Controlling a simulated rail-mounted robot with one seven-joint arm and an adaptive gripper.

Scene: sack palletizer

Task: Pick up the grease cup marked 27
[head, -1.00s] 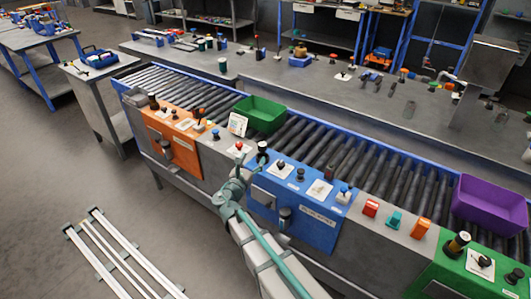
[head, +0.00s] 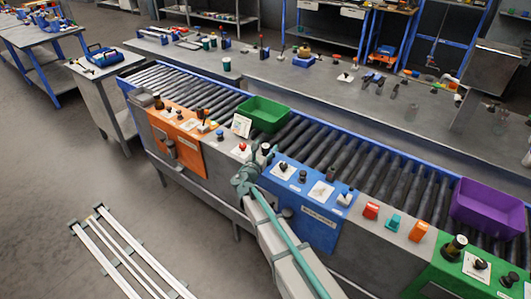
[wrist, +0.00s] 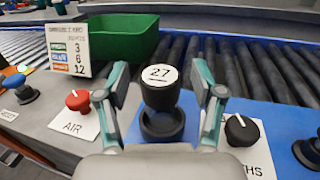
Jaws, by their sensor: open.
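The grease cup marked 27 (wrist: 160,93) is a black cup with a white round label on top. It stands upright on a dark round base at the edge of the blue panel, and it is small in the head view (head: 265,149). My gripper (wrist: 160,84) is open, with one finger to the left of the cup and one to the right. I cannot tell whether either finger touches it. In the head view my gripper (head: 254,170) is at the console by the cup, partly hidden by my arm.
A red AIR knob (wrist: 78,100) is left of my gripper and a black knob (wrist: 241,130) is close on the right. A number card (wrist: 68,50) and a green bin (wrist: 140,36) stand behind. The roller conveyor (wrist: 255,70) runs behind the panel.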

